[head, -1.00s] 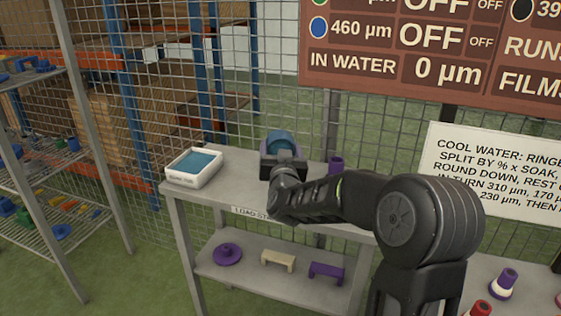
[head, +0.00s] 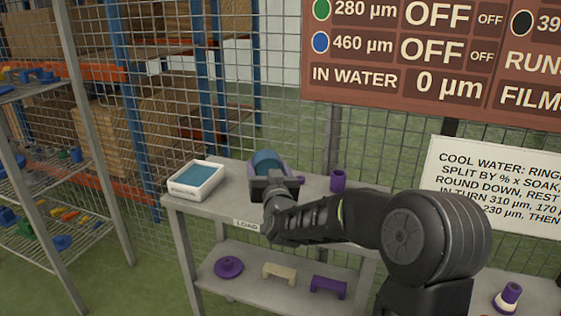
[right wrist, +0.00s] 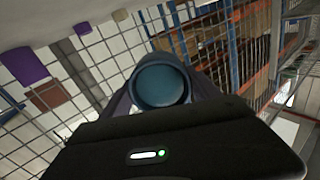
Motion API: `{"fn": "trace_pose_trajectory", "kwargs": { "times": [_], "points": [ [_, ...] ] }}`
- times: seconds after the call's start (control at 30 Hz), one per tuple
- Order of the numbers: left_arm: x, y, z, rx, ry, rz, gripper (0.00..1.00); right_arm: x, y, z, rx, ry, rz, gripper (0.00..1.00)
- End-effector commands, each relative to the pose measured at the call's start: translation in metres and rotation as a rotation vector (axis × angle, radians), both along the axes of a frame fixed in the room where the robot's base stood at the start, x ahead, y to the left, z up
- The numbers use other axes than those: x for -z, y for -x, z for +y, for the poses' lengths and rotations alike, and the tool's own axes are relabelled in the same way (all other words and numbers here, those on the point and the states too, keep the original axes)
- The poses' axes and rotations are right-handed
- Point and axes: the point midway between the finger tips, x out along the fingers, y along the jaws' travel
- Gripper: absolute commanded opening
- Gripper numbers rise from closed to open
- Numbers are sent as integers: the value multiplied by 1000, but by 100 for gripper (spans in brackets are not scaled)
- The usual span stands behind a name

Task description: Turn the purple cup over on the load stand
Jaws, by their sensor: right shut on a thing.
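A small purple cup (head: 338,180) stands upright on the load stand (head: 216,208), toward its back right, apart from my gripper. My right gripper (head: 273,184) is over the middle of the stand. In the right wrist view the teal round end (right wrist: 160,84) is just beyond the gripper's dark palm. The gripper hides where the piece is gripped and whether it touches the stand. My left gripper is not in view.
A white tray (head: 180,193) with a blue inside is at the stand's left end. The lower shelf holds a purple flanged part (head: 228,266), a cream bridge (head: 279,271) and a purple bridge (head: 328,287). A mesh fence (head: 230,110) rises behind the stand.

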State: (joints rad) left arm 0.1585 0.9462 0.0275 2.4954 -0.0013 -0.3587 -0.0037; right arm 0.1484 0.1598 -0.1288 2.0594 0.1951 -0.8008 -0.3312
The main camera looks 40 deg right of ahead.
Motion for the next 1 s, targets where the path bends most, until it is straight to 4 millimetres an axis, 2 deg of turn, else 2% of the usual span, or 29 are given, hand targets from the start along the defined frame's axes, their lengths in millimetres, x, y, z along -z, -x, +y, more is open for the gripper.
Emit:
{"fn": "trace_pose_trajectory", "kwargs": {
  "times": [0.17,0.3,0.4,0.5,0.63,0.9,1.0],
  "points": [
    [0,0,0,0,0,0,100,26,2,79,-236,-1,4,18],
    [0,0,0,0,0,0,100,48,16,148,-447,-4,3,18],
    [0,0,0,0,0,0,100,61,30,190,-577,-4,2,18],
    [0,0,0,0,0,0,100,70,42,219,-671,-3,1,18],
    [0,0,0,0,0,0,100,75,52,237,-731,-2,-1,18],
    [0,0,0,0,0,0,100,76,53,240,-740,-1,-2,18],
    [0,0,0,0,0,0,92,75,53,239,-739,0,-2,18]
  ]
}}
